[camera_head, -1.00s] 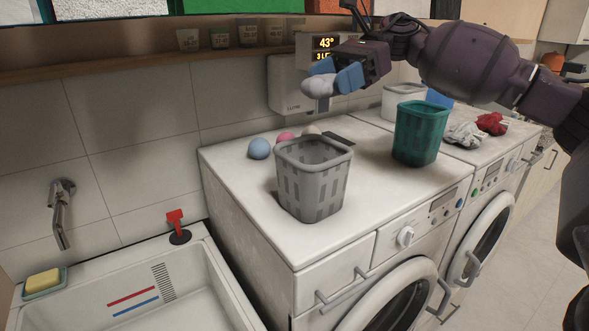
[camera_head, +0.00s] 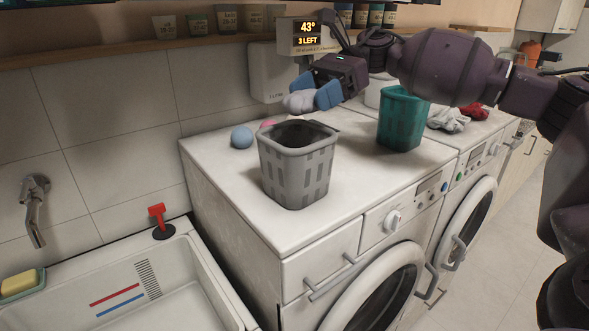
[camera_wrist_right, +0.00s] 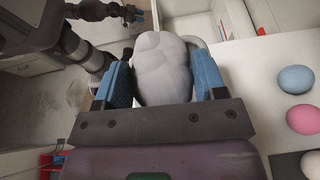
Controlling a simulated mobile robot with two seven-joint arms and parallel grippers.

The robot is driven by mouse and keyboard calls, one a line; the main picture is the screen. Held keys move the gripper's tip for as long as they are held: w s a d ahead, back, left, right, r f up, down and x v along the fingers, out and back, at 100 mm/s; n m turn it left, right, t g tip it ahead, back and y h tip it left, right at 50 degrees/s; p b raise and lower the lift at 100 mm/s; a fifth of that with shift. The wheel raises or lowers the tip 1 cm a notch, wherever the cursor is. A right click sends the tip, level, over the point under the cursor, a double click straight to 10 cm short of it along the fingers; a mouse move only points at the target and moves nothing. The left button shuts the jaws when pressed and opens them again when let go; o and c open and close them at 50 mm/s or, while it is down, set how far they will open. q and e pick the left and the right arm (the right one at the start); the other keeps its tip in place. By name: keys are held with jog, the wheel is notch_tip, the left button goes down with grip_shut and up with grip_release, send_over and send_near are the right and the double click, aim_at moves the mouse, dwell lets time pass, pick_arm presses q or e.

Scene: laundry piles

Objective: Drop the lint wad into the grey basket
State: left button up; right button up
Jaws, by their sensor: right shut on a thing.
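The lint wad (camera_head: 298,103) is a pale grey, lumpy clump. My right gripper (camera_head: 315,93) is shut on it, with blue fingers on either side. The wad also fills the middle of the right wrist view (camera_wrist_right: 163,70). The grey basket (camera_head: 296,170) stands upright on the near washing machine, with slotted sides and an open, dark top. In the head view the wad appears just above its back rim; its exact depth over the opening is unclear. My left gripper (camera_wrist_right: 132,14) shows small at the top of the right wrist view, its jaws too small to judge.
A teal basket (camera_head: 400,120) stands right of the grey one. Blue (camera_head: 241,137) and pink (camera_head: 268,124) balls lie behind it on the left. A dispenser (camera_head: 272,75) and a display (camera_head: 308,36) are on the wall. A sink (camera_head: 185,290) is at lower left.

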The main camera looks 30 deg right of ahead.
jog(key=o, duration=1)
jog(key=shift+c, duration=0.2)
jog(key=b+v, duration=0.1)
jog(key=v, duration=0.9)
jog(key=shift+d+b, duration=0.3)
jog(key=shift+d, duration=0.1)
jog(key=shift+r, duration=0.1)
